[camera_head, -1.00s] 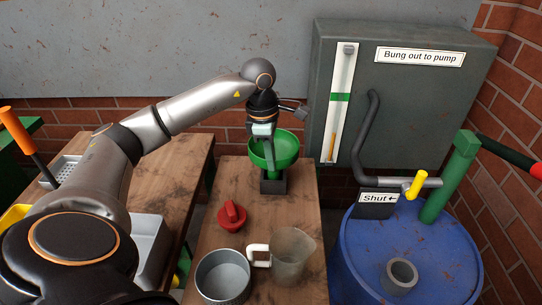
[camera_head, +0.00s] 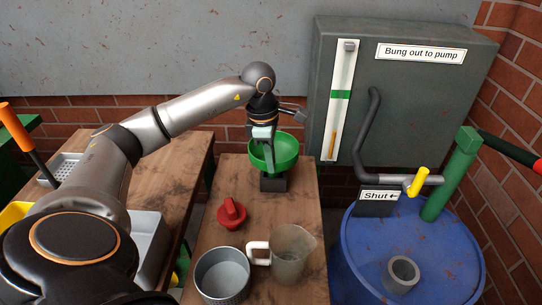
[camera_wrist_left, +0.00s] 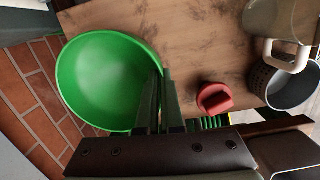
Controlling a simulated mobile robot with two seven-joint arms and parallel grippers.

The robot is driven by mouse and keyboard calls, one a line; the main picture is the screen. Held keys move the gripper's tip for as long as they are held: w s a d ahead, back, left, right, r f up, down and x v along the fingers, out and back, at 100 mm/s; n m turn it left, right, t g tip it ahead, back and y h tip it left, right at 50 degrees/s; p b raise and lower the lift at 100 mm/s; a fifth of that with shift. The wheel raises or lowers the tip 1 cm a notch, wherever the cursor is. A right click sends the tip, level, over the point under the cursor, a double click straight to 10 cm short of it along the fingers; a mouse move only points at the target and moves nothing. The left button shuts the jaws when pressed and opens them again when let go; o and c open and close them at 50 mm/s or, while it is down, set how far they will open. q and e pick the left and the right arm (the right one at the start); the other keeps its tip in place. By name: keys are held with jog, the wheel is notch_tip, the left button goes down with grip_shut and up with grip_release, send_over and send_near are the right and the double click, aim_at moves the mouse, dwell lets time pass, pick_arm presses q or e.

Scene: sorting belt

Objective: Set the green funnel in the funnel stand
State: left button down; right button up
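The green funnel (camera_head: 287,152) is upright over the dark funnel stand (camera_head: 274,184) at the far end of the wooden table. Its bowl sits right above the stand; how the spout sits inside is hidden. My left gripper (camera_head: 264,158) points down at the funnel's near left rim. In the left wrist view the green funnel (camera_wrist_left: 105,80) shows as a wide bowl. The left gripper's fingers (camera_wrist_left: 162,80) straddle its rim, one inside and one outside, with a narrow gap between them. The gripper looks open. My right gripper is not in view.
A red knob-like part (camera_head: 232,213), a grey pot (camera_head: 222,275) and a clear jug (camera_head: 291,254) stand nearer on the table (camera_head: 212,238). A blue drum (camera_head: 440,245) and a grey cabinet (camera_head: 440,100) are to the right.

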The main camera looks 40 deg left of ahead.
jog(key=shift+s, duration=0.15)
pick_arm(q)
jog(key=shift+f+b, duration=0.45)
jog(key=shift+f, duration=0.15)
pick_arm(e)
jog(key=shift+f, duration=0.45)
pick_arm(q)
jog(key=c, duration=1)
grip_release()
jog(key=c, duration=0.4)
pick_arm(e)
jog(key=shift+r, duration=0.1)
